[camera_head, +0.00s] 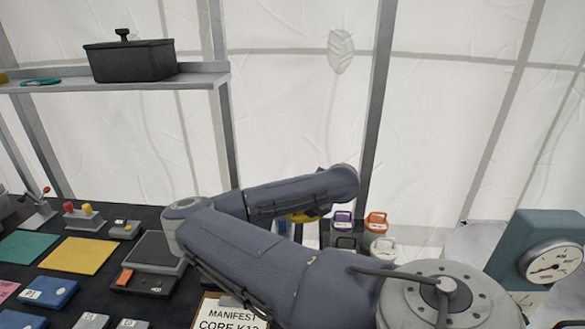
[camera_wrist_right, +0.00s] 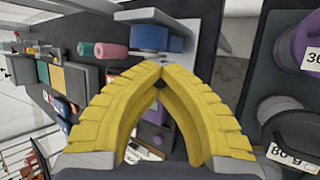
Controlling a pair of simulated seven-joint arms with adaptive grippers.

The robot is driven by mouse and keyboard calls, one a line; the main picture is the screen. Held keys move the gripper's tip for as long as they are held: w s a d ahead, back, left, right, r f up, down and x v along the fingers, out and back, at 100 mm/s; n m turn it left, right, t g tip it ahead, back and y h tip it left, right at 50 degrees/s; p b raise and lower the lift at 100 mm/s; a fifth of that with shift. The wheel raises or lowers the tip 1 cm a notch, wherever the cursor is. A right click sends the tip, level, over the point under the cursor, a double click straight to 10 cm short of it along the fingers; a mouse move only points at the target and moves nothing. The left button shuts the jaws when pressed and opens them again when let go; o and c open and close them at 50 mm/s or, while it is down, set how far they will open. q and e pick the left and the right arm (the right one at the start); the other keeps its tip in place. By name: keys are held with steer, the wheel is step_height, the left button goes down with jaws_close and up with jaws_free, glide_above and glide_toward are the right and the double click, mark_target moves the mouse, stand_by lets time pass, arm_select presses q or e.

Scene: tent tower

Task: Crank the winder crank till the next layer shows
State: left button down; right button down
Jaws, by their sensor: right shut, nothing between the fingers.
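My right gripper (camera_head: 302,216) shows only as a bit of yellow below my right forearm in the head view; the arm hides most of it. In the right wrist view its two yellow fingers (camera_wrist_right: 160,82) meet at the tips, with nothing held between them. I cannot make out a winder crank for certain in either view. A purple part (camera_wrist_right: 155,116) shows behind the gap between the fingers; I cannot tell what it is. My left gripper is in neither view.
A dark lidded box (camera_head: 130,62) stands on a shelf. A red-knobbed lever (camera_head: 40,205), green mat (camera_head: 25,246) and yellow mat (camera_head: 78,256) lie left. Several coloured handled containers (camera_head: 342,222) stand beyond my arm. A dial gauge (camera_head: 552,262) is at right. My arm covers the middle.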

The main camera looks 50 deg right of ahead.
stand_by(0.3)
steer(key=c, duration=1.4)
jaws_free()
steer(key=shift+f, duration=0.1)
steer(key=shift+o, duration=0.2)
steer(key=v, duration=1.2)
steer(key=shift+s+d, duration=0.1)
steer(key=shift+d, duration=0.05)
